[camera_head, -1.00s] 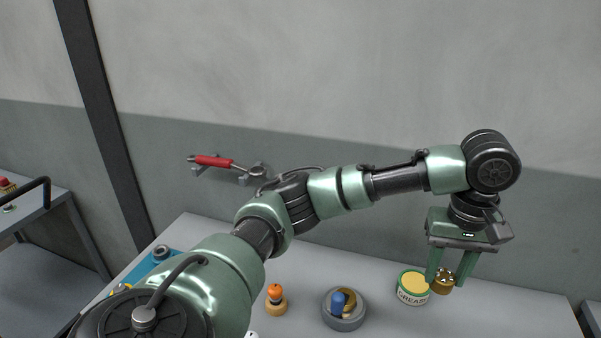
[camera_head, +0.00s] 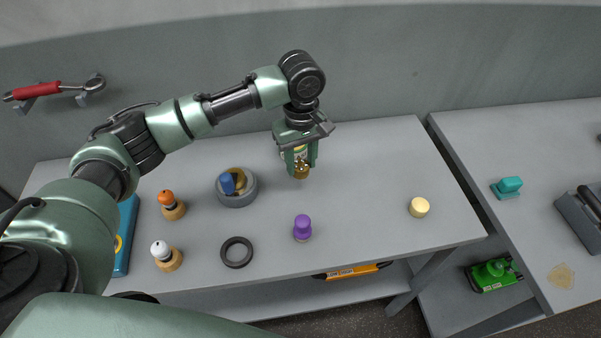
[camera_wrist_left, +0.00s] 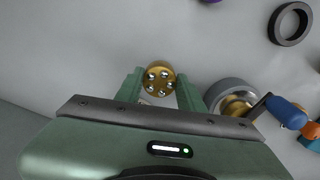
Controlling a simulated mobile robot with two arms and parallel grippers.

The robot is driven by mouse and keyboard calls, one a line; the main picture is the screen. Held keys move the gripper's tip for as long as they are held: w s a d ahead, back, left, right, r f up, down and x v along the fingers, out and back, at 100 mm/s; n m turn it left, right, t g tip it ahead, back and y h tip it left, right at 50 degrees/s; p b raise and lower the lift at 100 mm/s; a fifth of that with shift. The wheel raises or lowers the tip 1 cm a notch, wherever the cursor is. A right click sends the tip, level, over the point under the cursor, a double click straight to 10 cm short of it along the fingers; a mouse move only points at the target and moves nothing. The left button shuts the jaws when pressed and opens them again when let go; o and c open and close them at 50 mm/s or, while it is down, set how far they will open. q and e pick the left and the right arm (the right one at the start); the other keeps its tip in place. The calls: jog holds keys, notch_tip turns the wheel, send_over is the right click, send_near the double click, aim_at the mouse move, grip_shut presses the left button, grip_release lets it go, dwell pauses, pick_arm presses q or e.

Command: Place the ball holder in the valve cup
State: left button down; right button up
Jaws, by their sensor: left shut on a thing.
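The ball holder (camera_head: 301,170) is a small brass cylinder with shiny balls in its top face. My left gripper (camera_head: 300,167) points down at the back of the table and is shut on it. In the left wrist view the ball holder (camera_wrist_left: 159,78) shows between the green fingers. A grey round cup (camera_head: 236,200) stands left of the gripper, apart from it. It holds a brass part and a blue knobbed thing, and shows in the left wrist view too (camera_wrist_left: 232,88). I take it for the valve cup, but cannot be sure. My right gripper is out of view.
Orange-topped (camera_head: 170,204) and white-topped (camera_head: 165,256) pieces, a black ring (camera_head: 236,252), a purple piece (camera_head: 302,228) and a cream piece (camera_head: 419,207) stand on the table. Its right part is mostly clear.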

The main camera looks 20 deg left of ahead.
aim_at(301, 176)
pick_arm(q)
jog(key=shift+f, duration=2.7)
jog(key=shift+p, duration=0.3)
jog(key=c, duration=0.9)
grip_release()
jog(key=shift+f, duration=0.1)
